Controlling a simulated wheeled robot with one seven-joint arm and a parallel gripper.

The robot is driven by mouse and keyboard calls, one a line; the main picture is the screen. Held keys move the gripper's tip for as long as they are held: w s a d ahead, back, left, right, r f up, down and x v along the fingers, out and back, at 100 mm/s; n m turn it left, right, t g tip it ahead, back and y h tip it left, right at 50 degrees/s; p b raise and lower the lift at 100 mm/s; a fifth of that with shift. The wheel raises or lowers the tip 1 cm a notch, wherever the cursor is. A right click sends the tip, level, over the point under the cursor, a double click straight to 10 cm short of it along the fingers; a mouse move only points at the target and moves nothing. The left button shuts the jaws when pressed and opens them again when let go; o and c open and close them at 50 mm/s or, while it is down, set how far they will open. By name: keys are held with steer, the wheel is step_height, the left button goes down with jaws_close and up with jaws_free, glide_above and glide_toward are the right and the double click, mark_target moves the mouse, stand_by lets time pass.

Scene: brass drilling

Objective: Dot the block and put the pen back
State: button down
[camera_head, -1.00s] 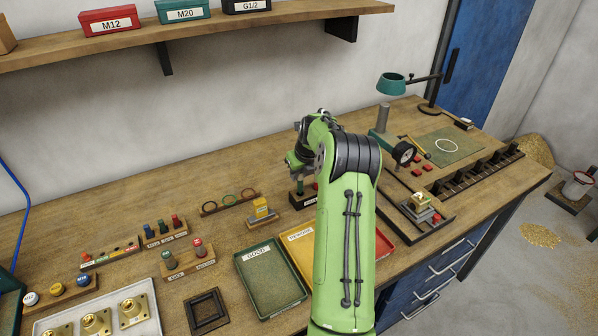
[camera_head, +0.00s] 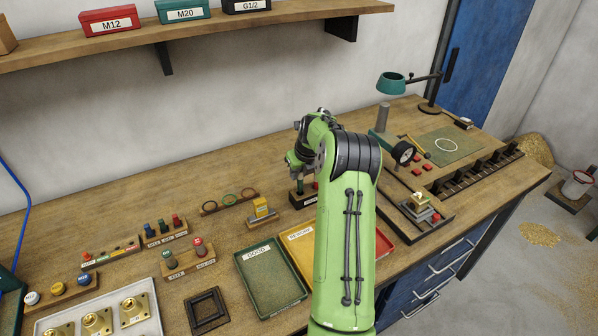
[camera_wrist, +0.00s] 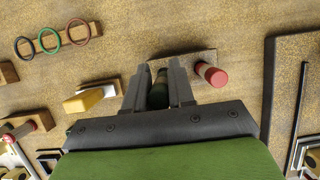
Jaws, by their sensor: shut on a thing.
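My gripper (camera_wrist: 160,88) points down at a small pen stand (camera_wrist: 212,88). A brass block (camera_head: 421,199) sits on a dark fixture (camera_head: 440,226) to the right. The pen's lower end is hidden.
A green GOOD tray (camera_head: 271,279) and a yellow tray (camera_head: 291,233) lie in front of the stand, a red tray (camera_head: 384,244) behind my arm link. A yellow block on a small holder (camera_head: 262,210) and a ring rack (camera_head: 230,203) stand to the left.

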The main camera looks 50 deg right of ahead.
mark_target(299, 180)
steer(key=shift+f+b, duration=0.95)
steer(key=shift+f, duration=0.8)
stand_by(2.6)
stand_by(0.4)
steer(key=shift+c, duration=2.4)
jaws_free()
steer(key=shift+r+p, duration=2.7)
steer(key=shift+r, duration=0.95)
steer(key=shift+f, duration=0.1)
